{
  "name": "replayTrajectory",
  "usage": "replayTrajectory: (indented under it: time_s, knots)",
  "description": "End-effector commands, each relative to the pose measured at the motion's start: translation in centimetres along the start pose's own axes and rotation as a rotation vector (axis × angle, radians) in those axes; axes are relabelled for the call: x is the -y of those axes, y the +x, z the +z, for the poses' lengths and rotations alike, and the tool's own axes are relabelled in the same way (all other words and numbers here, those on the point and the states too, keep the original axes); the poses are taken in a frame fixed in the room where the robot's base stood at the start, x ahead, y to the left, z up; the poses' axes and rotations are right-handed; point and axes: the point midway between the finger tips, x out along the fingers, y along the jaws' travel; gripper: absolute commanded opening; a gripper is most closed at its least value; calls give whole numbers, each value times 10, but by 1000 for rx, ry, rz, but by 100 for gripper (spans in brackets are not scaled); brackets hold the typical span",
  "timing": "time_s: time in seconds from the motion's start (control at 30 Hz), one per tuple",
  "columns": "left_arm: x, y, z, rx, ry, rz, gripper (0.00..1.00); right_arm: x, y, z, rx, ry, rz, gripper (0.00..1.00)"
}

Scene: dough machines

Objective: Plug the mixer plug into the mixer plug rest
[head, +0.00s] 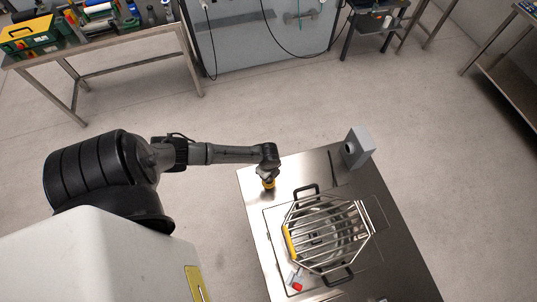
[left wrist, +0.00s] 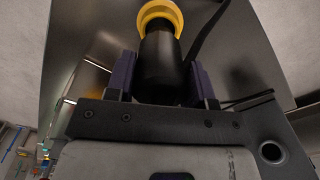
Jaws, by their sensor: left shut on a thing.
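The mixer plug (left wrist: 160,62) has a black body and a yellow ring at its end. My left gripper (left wrist: 160,78) is shut on its black body, with one dark finger on each side. In the head view my left gripper (head: 266,173) is over the far left part of the steel machine top, and the plug's yellow end (head: 268,184) shows below it. A grey box with a round dark opening, likely the mixer plug rest (head: 362,146), stands at the far right edge of the top, apart from the plug. A round opening also shows at the lower right in the left wrist view (left wrist: 271,152).
The steel top (head: 312,169) carries a bowl guard of metal bars (head: 322,232) with black handles, right of and nearer than my gripper. A red-and-white part (head: 296,282) lies at the near left. The surface between gripper and grey box looks mostly clear.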

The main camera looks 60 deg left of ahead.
Motion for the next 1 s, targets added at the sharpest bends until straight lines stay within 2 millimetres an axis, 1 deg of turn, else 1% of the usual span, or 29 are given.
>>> replayTrajectory:
  time_s: [1.0]
  knots:
    - [0,25,0,0,0,0,16,-2,17,6,1,-8,6,43]
